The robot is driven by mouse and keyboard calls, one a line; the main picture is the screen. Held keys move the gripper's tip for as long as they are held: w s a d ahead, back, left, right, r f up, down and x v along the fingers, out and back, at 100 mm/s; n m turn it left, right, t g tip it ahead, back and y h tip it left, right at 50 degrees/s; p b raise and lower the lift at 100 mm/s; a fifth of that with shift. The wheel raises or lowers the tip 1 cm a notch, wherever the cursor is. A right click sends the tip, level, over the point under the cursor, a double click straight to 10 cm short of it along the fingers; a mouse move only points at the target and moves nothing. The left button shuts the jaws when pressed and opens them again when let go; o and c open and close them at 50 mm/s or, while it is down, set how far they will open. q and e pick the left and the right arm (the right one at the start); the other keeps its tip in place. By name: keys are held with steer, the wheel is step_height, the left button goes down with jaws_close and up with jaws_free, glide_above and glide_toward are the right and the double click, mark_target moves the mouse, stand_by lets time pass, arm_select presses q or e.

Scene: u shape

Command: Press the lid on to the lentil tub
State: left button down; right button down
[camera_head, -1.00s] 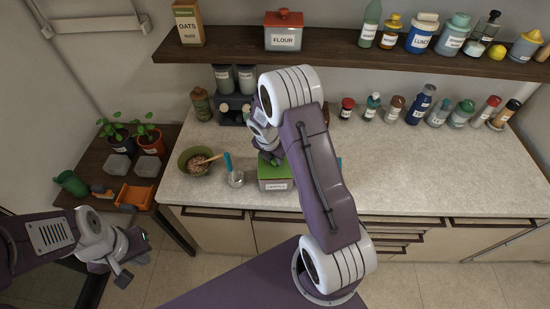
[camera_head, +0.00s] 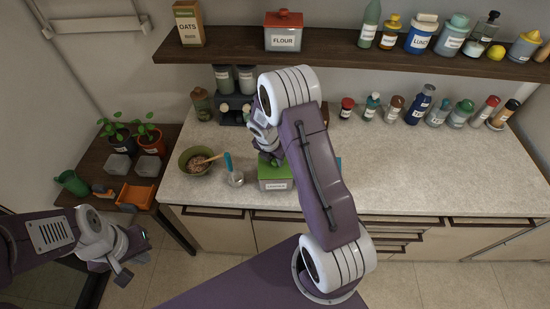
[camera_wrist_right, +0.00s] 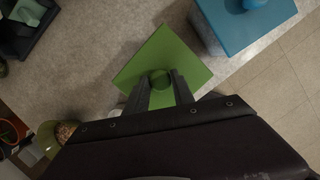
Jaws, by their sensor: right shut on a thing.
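The lentil tub (camera_head: 276,185), a pale box with a small label too blurred to read, stands near the counter's front edge in the head view. The green square lid (camera_head: 272,171) lies over its top; I cannot tell whether a gap remains between them. In the right wrist view the lid (camera_wrist_right: 185,58) hides the tub, and its round knob (camera_wrist_right: 160,80) sits between my fingers. My right gripper (camera_wrist_right: 161,84) is shut on that knob; in the head view its arm partly covers lid and tub. My left gripper (camera_head: 132,267) is open and empty, over the floor at left.
A blue-lidded tub (camera_wrist_right: 245,28) stands close by, mostly behind my right arm in the head view. The counter (camera_head: 420,170) is clear at right.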

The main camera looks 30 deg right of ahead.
stand_by(0.6)
stand_by(0.3)
steer(key=c, duration=0.5)
jaws_free()
step_height(320, 180, up, 7)
steer(key=p, duration=0.8)
jaws_close()
